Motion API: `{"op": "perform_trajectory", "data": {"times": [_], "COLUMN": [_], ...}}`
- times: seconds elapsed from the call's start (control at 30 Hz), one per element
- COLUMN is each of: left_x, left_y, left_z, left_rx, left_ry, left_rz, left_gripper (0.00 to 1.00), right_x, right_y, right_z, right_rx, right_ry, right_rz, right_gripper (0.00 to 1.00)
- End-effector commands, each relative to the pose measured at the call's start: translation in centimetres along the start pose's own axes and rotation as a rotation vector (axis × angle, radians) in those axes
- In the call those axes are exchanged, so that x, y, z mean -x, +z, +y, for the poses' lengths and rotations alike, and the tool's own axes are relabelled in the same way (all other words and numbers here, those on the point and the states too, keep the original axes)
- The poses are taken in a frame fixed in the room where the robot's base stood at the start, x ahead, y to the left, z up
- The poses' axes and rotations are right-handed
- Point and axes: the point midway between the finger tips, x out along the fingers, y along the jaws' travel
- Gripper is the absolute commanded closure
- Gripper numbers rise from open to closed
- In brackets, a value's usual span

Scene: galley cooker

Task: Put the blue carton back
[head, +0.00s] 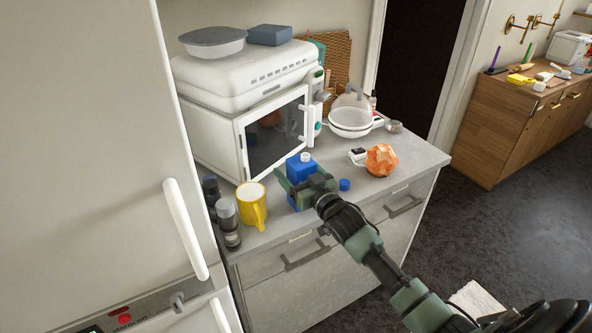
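The blue carton (297,168) with a white cap stands upright on the grey counter in front of the white oven, right of the yellow mug. My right gripper (300,187) is at the carton, on its near side, and covers much of its middle and lower part. Blue shows above and below the fingers. Whether the fingers are closed on the carton or only around it cannot be made out. My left gripper is not in view.
The yellow mug (252,204) and dark grinders (227,216) stand left of the carton. A small blue piece (345,185), an orange faceted object (381,160) and a white bowl (350,122) are to the right. The white oven (236,130) stands behind. The fridge (110,150) fills the left.

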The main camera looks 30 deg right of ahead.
Motion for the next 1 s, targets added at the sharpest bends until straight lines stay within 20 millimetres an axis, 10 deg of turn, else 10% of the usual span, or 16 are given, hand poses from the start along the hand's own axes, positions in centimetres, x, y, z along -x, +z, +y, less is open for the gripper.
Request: {"op": "perform_trajectory", "data": {"times": [0.17, 0.7, 1.0], "left_x": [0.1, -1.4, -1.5], "left_y": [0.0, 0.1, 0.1], "left_z": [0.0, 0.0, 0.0], "left_rx": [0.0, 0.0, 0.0], "left_ry": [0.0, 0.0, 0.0], "left_rz": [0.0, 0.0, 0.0], "left_gripper": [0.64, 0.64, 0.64], "right_x": [0.5, 10.7, 12.1], "right_y": [-0.2, -0.1, -0.4], "right_z": [0.0, 0.0, 0.0], "right_rx": [0.0, 0.001, 0.0], "right_ry": [0.0, 0.0, 0.0], "right_rz": [-0.001, -0.002, 0.0], "right_gripper": [0.22, 0.22, 0.22]}}
